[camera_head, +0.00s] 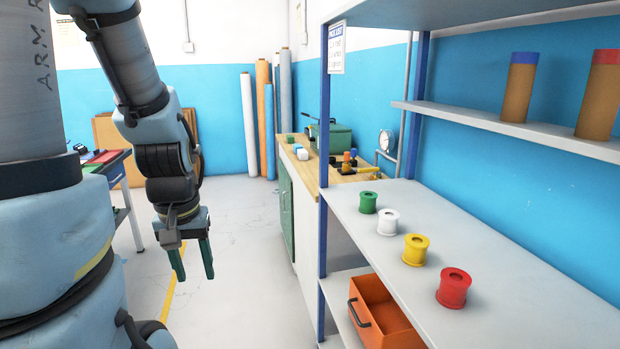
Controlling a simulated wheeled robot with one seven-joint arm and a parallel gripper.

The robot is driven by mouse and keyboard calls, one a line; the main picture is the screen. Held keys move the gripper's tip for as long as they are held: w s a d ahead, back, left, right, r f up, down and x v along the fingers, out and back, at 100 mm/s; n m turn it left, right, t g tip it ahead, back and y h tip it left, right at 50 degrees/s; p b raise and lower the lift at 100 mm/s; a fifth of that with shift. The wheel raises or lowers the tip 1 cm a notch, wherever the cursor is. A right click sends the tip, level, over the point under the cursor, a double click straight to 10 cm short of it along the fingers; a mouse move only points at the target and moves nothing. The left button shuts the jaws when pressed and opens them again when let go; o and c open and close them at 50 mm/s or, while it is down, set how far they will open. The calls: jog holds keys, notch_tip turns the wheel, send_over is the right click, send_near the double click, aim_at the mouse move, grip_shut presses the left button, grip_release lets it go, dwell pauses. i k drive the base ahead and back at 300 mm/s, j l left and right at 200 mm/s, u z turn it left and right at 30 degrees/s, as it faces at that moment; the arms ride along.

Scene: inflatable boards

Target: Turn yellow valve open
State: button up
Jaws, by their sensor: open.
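A small yellow handle-like part (368,170), which looks like the yellow valve, is at the right end of the wooden workbench top (325,186), near a grey pipe (384,158) and a round gauge (386,141). It is too small to tell how it is turned. My gripper (193,270) hangs with its green fingers pointing down, apart and empty. It is over open floor to the left of the bench, well away from the yellow part.
A grey shelf rack at right holds green (368,202), white (388,222), yellow (415,250) and red (454,287) spools. An orange bin (380,315) sits below. A green case (331,139) is on the bench. Rolls (249,125) stand behind. The floor (235,235) between is clear.

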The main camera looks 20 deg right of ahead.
aim_at(375, 169)
jog(key=i+z, duration=0.1)
jog(key=i, duration=0.5)
jog(key=i+j+z, duration=0.1)
jog(key=i, duration=0.55)
jog(key=i+j+z, duration=0.1)
jog(key=i, duration=0.5)
jog(key=j, duration=0.1)
